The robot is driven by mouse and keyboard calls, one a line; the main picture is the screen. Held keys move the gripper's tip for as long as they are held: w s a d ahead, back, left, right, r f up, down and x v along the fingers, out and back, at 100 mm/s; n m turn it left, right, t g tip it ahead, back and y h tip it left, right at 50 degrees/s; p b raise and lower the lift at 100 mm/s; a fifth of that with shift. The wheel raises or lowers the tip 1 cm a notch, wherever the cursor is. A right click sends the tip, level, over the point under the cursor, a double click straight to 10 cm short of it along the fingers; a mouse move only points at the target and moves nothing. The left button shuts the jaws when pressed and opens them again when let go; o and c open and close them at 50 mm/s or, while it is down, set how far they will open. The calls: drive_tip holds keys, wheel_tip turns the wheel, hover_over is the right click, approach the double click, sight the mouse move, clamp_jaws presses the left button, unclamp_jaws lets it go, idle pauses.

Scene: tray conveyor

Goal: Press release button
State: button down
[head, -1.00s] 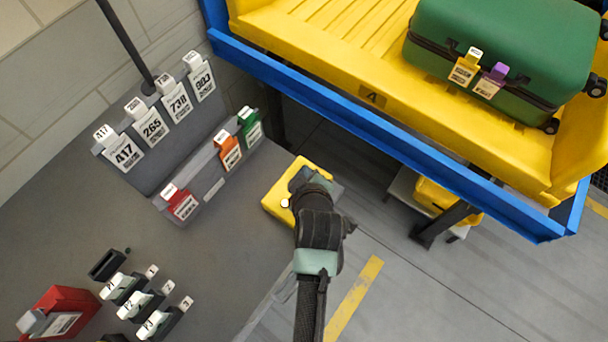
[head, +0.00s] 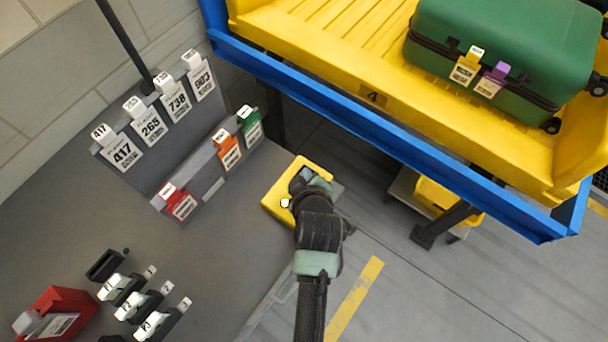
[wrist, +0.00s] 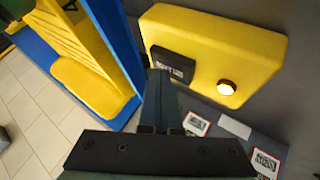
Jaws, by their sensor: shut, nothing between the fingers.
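A yellow box (head: 276,207) sits at the right edge of the grey counter, partly hidden by my gripper in the head view. It also shows in the wrist view (wrist: 240,45), with a pale round button (wrist: 227,87) near one corner and a dark label plate (wrist: 172,64) near the other end. In the head view the button (head: 285,203) shows just left of my wrist. My gripper (wrist: 160,78) is shut and empty. Its tips are over the label plate's end of the box, to the side of the button. I cannot tell whether they touch the box.
A blue-framed conveyor (head: 390,135) carries a yellow tray (head: 300,30) with a green suitcase (head: 500,50) close by at upper right. Tag racks (head: 150,130) stand on the counter (head: 200,255) at left. A red box (head: 60,312) and numbered holders (head: 155,325) are lower left.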

drive_tip(key=shift+f, duration=0.3)
drive_tip(key=shift+r, duration=0.15)
idle(0.3)
drive_tip(key=shift+r+p, duration=0.75)
drive_tip(key=shift+r, duration=0.05)
